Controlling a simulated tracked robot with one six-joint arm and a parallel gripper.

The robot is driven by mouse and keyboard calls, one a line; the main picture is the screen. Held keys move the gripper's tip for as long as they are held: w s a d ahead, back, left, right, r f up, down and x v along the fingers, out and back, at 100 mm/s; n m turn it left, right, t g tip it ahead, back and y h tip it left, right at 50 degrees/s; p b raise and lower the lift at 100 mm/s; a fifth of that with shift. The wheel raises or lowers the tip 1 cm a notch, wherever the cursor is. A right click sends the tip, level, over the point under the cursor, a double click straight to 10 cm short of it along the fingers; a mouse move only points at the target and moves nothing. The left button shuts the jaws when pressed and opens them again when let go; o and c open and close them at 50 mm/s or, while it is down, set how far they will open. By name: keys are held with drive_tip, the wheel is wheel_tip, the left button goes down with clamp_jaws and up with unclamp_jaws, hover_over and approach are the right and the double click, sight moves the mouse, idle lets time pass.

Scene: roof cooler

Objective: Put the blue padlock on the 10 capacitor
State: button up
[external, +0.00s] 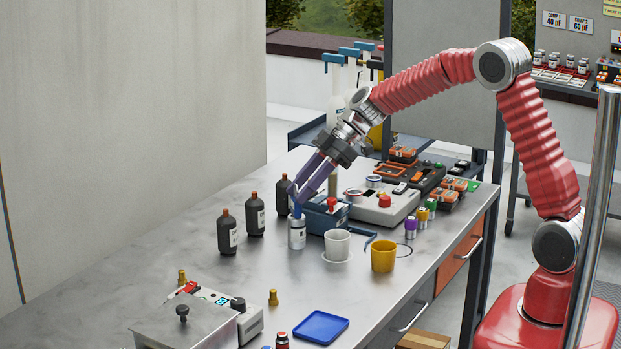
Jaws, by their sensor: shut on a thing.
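My gripper (298,194), with purple fingers, points down over the left middle of the metal workbench. It is shut on a small blue thing, which looks like the blue padlock (297,212), mostly hidden between the fingertips. Directly below stands a silver can with a white label, which looks like a capacitor (297,236); its number is too small to read. The blue padlock is at the can's top; I cannot tell whether it touches or is just above it.
Dark bottles (254,214) stand left of the can. A blue tray (320,327) lies in front. The bench's left middle is clear.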

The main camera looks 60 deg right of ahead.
drive_tip(key=shift+f, duration=0.15)
drive_tip(key=o, duration=1.1)
drive_tip(key=v, duration=1.2)
drive_tip(key=s+a+m+h, duration=0.1)
drive_tip(key=s+m+h, duration=0.1)
drive_tip(key=s, duration=0.9)
drive_tip(key=s+a+m+h, duration=0.2)
drive_tip(key=s+m, duration=0.3)
drive_tip(key=s, duration=0.5)
drive_tip(key=s+a+f+m+h, duration=0.1)
drive_tip(key=s+m+h, duration=0.2)
drive_tip(key=s, duration=0.8)
drive_tip(key=shift+s+a+m+t, duration=0.3)
drive_tip(key=shift+a+m, duration=0.1)
drive_tip(key=shift+m, duration=0.1)
